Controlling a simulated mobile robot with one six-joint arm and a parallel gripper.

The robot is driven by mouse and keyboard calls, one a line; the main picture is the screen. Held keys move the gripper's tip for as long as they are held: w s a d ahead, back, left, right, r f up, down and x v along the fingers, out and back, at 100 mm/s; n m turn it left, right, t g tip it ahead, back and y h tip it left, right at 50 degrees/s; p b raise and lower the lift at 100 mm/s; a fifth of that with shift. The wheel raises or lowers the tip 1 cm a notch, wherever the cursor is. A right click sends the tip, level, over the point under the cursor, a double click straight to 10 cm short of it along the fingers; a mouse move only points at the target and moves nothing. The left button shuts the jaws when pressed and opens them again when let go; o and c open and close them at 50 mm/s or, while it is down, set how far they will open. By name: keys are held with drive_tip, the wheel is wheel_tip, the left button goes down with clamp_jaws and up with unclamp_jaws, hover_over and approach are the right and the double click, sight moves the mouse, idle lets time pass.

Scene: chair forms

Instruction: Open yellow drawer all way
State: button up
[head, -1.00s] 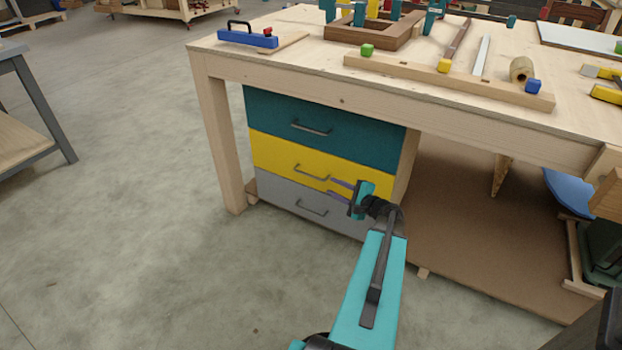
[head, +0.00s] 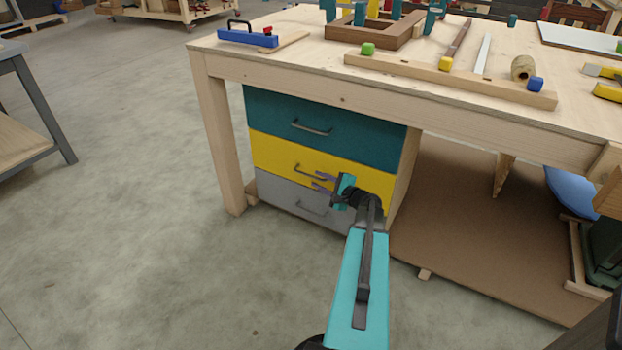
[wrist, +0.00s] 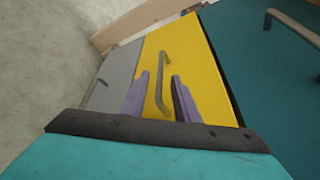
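The yellow drawer (head: 270,154) is the middle one of three under the workbench, and its front looks flush with the others. Its dark metal bar handle (head: 310,172) sits at mid-width. My gripper (head: 316,181) is in front of the yellow drawer, close to the handle's right end. In the wrist view the yellow front (wrist: 202,70) fills the middle. The handle (wrist: 162,82) there lies between the two purple fingers of my gripper (wrist: 158,88), which are apart. I cannot tell whether the fingers reach around the bar; I see no grip on it.
A teal drawer (head: 345,138) is above and a grey drawer (head: 280,195) below, each with a handle. The workbench (head: 290,66) carries tools and wooden parts. A bench leg (head: 222,150) stands left of the drawers. Concrete floor (head: 150,240) in front is clear.

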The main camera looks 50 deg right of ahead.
sight(313, 177)
drive_tip(key=shift+b+x, duration=0.4)
drive_tip(key=shift+x, duration=2.25)
drive_tip(key=shift+c, duration=0.3)
clamp_jaws()
